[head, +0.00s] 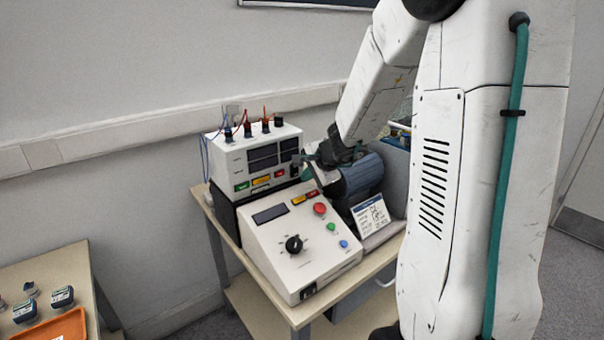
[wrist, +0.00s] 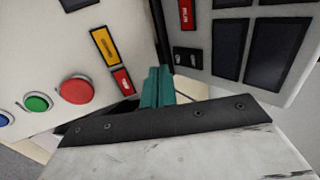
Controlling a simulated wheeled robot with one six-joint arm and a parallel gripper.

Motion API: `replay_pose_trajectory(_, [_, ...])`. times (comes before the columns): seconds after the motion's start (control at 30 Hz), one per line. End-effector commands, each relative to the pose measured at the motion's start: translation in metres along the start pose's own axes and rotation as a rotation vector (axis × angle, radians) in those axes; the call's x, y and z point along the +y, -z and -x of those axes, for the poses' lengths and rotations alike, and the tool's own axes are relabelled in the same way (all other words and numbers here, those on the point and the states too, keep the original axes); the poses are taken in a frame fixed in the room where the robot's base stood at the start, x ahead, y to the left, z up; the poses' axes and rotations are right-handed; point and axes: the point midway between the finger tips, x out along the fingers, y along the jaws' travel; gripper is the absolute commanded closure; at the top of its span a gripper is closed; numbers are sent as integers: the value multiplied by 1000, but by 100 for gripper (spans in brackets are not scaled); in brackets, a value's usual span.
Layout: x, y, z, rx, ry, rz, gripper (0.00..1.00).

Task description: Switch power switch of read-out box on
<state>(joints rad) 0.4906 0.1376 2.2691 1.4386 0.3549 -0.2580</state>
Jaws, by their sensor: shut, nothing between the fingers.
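The white box with several dark displays (head: 232,161), which looks like the read-out box, stands at the back of the table. In the wrist view its panel (wrist: 217,40) fills the upper right. A small black switch-like part (wrist: 185,59) sits low on that panel, below a red label; its on or off position is too small to tell. My gripper (head: 306,168) is in front of the right end of this box. Its teal fingers (wrist: 157,86) are shut and empty, close to the panel's lower corner. I cannot tell whether they touch it.
A sloped control box (head: 262,243) with a black knob, a red button, and green and blue buttons stands in front. A blue-grey cylinder (head: 362,178) and a printed card (head: 371,214) are to the right. Cables rise from the back box's top. A side table with an orange tray (head: 62,327) is lower left.

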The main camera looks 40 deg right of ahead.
Motion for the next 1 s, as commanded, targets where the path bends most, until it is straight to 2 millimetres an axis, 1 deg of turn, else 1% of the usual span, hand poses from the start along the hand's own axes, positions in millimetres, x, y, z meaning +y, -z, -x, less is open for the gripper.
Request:
replay_pose_trajectory(0.03, [-5,-1,-6,-1,0,1,100])
replay_pose_trajectory(0.1, [-9,0,-12,0,0,0,100])
replay_pose_trajectory(0.27, [-15,0,-18,0,0,0,100])
replay_pose_trajectory(0.57, [-16,0,-18,1,1,0,100])
replay_pose_trajectory(0.7, [-18,0,-23,0,0,0,100])
replay_pose_trajectory(1.0, [-20,0,-20,0,2,-1,100])
